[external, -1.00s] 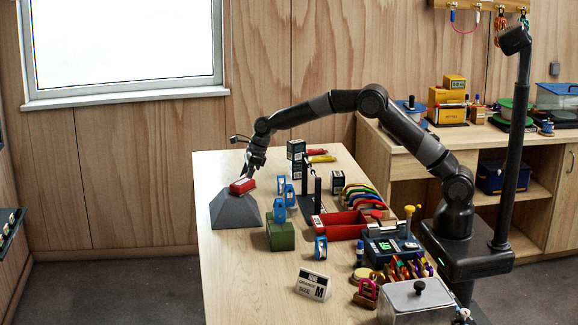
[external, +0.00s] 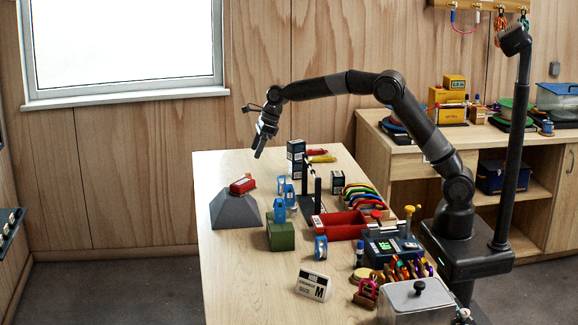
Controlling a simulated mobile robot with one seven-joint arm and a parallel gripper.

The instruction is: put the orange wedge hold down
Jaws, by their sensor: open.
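A red block-like piece with a pale side (external: 243,184) rests on the flat top of a grey truncated pyramid (external: 234,212) at the left end of the table. No clearly orange wedge hold can be made out; I cannot tell whether this red piece is it. My gripper (external: 259,154) is open and empty. It hangs in the air above and to the right of the red piece, apart from it, with its fingers pointing down.
Blue-and-white items (external: 280,210) and a green block (external: 280,235) stand right of the pyramid. The table's front left is clear.

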